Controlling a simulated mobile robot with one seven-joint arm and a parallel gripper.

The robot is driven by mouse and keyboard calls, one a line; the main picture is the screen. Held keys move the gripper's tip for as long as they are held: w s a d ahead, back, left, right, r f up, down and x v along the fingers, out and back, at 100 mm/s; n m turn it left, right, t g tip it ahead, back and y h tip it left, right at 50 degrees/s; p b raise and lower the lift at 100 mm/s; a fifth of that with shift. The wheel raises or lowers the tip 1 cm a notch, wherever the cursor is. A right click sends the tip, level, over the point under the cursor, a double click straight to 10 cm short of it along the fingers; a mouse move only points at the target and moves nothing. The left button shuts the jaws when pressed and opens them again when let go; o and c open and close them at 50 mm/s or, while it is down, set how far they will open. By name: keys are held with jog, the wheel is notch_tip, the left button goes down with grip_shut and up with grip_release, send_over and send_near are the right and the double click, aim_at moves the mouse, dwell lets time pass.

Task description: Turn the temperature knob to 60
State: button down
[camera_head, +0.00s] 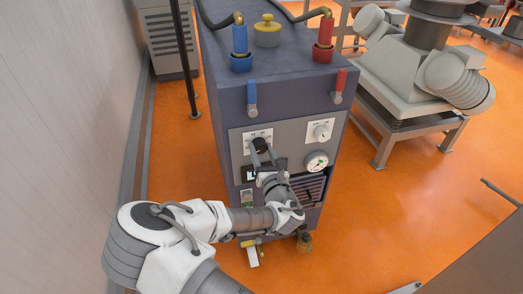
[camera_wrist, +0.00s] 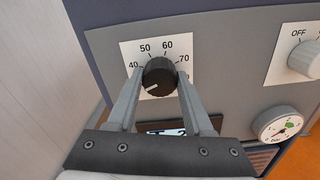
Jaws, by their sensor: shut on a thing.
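The black temperature knob (camera_wrist: 159,77) sits on a white scale plate (camera_wrist: 125,52) with 40, 50, 60 and 70 legible around it. Its white mark points to the lower left, below the 40. My gripper (camera_wrist: 159,84) has one finger on each side of the knob and is shut on it. In the head view, the knob (camera_head: 259,144) is at the upper left of the cabinet's grey front panel, with my gripper (camera_head: 262,155) reaching it from below. The lower part of the scale is hidden behind the fingers.
A white OFF knob (camera_wrist: 305,58) and a round gauge (camera_wrist: 277,126) are to the right. A partly covered display (camera_wrist: 168,132) is below the temperature knob. Blue (camera_head: 252,98) and red (camera_head: 338,86) levers are above the panel. A wall (camera_head: 75,110) stands at left.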

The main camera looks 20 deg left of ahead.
jog(key=shift+m, duration=0.3)
jog(key=m, duration=0.6)
jog(key=shift+m, duration=0.3)
jog(key=m+b, duration=0.2)
jog(key=m, duration=0.4)
jog(key=shift+f, duration=0.1)
jog(key=m+b, duration=0.3)
jog(key=m, duration=0.3)
jog(key=shift+f+m+b, duration=0.1)
jog(key=shift+m+b, duration=0.2)
jog(key=m+b, duration=0.3)
jog(key=m, duration=0.1)
jog(key=shift+b, duration=0.3)
jog(key=shift+m+b, duration=0.95)
jog(key=shift+m, duration=0.35)
jog(key=shift+c, duration=1.5)
grip_release()
jog(key=shift+r, duration=0.2)
